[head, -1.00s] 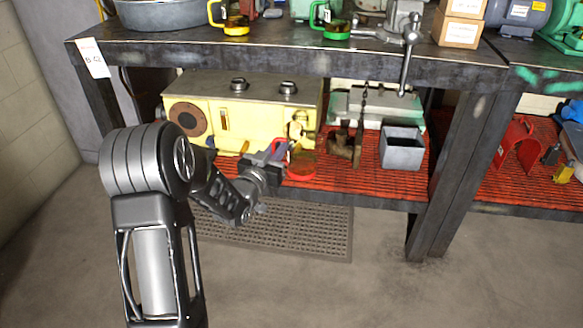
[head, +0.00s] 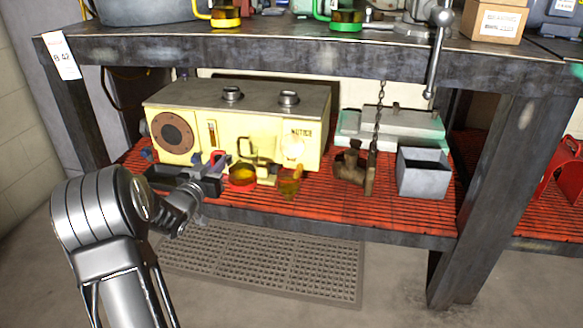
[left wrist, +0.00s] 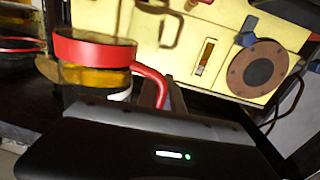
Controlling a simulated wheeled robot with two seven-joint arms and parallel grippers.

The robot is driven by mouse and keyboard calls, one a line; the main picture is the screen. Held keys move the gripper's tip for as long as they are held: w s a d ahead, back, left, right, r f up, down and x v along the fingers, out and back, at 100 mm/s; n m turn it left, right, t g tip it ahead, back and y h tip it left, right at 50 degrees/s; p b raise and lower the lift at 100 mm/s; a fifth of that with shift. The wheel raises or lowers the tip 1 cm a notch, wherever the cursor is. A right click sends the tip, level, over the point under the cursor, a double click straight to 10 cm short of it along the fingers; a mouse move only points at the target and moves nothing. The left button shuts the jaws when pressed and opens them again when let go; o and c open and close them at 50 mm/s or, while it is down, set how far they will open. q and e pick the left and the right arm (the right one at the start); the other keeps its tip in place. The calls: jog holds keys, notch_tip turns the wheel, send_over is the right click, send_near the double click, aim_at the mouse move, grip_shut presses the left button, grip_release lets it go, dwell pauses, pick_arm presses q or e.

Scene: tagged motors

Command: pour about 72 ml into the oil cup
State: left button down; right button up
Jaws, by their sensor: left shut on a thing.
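A clear jug (head: 243,179) with a red base, a red handle and amber liquid is in front of the yellow machine on the lower shelf. My left gripper (head: 214,171) is shut on its red handle. In the left wrist view the jug (left wrist: 95,50) is close up, and the scene appears roughly upside down. The jug looks near upright; I cannot tell whether it touches the shelf. A small amber cup (head: 289,187) is just right of the jug, apart from it; I take it as the oil cup. My right gripper is out of view.
The yellow machine (head: 270,125) stands close behind the jug. A grey open box (head: 423,175), a hanging chain (head: 379,115) and a rusty part (head: 349,167) are to the right. The bench top (head: 280,53) overhangs the shelf. A yellow-based jug (head: 226,17) and a green-based jug (head: 345,20) stand above.

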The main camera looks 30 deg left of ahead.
aim_at(229, 147)
pick_arm(q)
jog(key=shift+d+r, duration=0.1)
jog(key=shift+r, duration=0.05)
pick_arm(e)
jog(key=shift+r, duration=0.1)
pick_arm(q)
jog(key=d+r+m+p, duration=0.1)
jog(key=w+d+r+m+p, duration=0.1)
jog(key=r+m, duration=0.1)
jog(key=d+r+m+g+p, duration=0.1)
jog(key=m+p, duration=0.1)
jog(key=shift+w+r, duration=0.15)
jog(key=shift+r, duration=0.1)
jog(key=d+r+m+p, duration=0.1)
jog(key=p, duration=0.1)
jog(key=w+r+m+p, duration=0.1)
jog(key=r+p, duration=0.1)
jog(key=d+r+m+p, duration=0.1)
jog(key=r+m, duration=0.1)
jog(key=shift+w+d+g+p, duration=0.15)
jog(key=shift+d+g+p, duration=0.15)
jog(key=shift+g+p, duration=0.1)
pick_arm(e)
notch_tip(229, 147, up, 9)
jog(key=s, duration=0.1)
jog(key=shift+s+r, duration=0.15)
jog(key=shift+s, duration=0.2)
